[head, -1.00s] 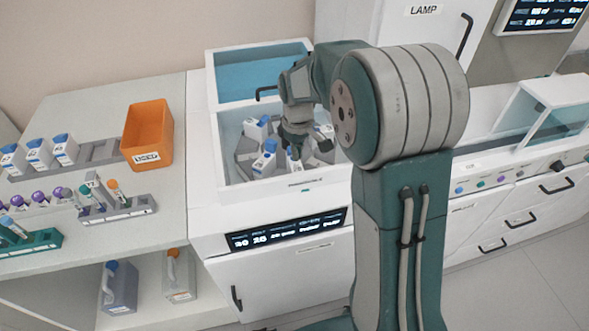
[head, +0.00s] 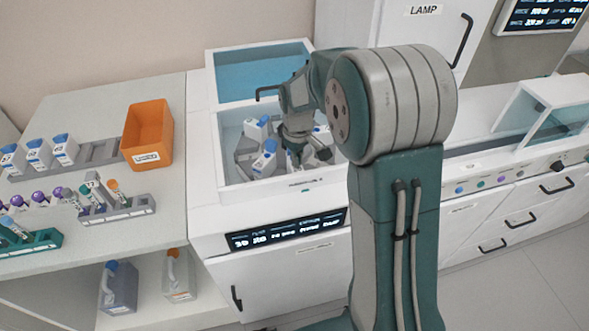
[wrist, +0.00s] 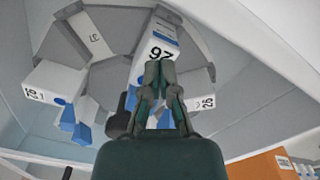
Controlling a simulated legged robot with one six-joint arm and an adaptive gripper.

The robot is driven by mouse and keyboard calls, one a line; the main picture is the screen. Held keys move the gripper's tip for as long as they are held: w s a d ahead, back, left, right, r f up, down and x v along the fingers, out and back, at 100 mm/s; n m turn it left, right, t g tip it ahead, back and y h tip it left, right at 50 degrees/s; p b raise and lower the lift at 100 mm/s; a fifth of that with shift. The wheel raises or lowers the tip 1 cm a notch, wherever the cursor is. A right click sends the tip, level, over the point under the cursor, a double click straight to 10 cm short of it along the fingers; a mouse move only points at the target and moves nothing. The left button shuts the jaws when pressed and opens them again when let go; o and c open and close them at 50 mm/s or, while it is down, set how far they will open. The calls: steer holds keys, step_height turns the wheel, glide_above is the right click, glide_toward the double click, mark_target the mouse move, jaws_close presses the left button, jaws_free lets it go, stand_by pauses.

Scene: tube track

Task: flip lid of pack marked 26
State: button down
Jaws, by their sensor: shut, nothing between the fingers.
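In the wrist view my gripper (wrist: 158,70) is shut and empty, its fingertips over the lower part of a white pack (wrist: 167,34). That pack's label seems to read 26 upside down; the fingers hide its near end, so its lid state cannot be told. Another white pack (wrist: 204,104) at the right carries a small sideways label that also looks like 26. In the head view my gripper (head: 294,154) reaches down among the packs in the open white well (head: 222,150), and the arm partly covers them.
A white pack with a blue cap (wrist: 45,83) sits at the left of the grey rotor (wrist: 108,70), by a wedge marked 37. The well's walls surround the gripper closely. An orange bin (head: 148,130) stands on the left bench beside racks of tubes.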

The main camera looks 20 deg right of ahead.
steer(key=shift+w, duration=0.1)
steer(key=shift+w, duration=1.55)
steer(key=shift+r, duration=3.6)
